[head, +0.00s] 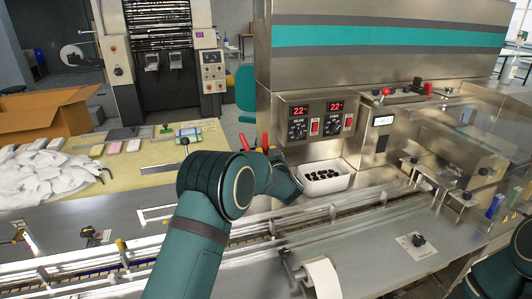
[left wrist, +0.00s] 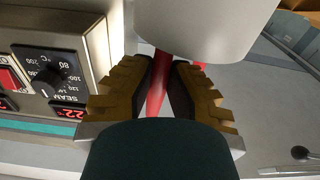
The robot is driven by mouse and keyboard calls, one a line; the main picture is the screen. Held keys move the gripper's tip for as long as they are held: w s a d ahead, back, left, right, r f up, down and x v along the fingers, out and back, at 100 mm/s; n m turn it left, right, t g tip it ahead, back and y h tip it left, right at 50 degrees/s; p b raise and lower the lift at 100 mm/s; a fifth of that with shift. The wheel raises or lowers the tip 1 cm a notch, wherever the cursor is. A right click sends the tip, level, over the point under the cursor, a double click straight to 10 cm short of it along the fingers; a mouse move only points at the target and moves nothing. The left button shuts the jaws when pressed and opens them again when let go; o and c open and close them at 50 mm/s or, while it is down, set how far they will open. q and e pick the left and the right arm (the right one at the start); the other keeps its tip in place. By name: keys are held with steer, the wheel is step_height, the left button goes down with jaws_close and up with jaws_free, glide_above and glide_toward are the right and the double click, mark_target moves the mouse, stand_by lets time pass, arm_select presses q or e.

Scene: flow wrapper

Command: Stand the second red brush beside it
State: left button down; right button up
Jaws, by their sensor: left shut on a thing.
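My left gripper (left wrist: 172,75) is shut on a red brush (left wrist: 157,90), whose handle shows between the dark finger pads in the left wrist view. A second bit of red (left wrist: 201,65) shows just behind the right-hand finger. A pale, rounded container-like thing (left wrist: 205,25) is close beyond the fingertips; I cannot tell whether the held brush is inside it. In the head view, two red tips (head: 243,142) and (head: 265,141) rise behind my left arm, which hides their lower parts. My right gripper is out of view.
A white tub (head: 325,179) of black pieces stands just right of my left wrist. The steel machine's dial panel (head: 315,120) rises behind it. A conveyor channel and paper roll (head: 322,278) lie in front. White bags (head: 45,175) and a cardboard box (head: 50,108) are at left.

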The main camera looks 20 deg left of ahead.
arm_select(q)
steer(key=c, duration=1)
jaws_free()
steer(key=v, duration=1.2)
steer(key=shift+f, duration=0.1)
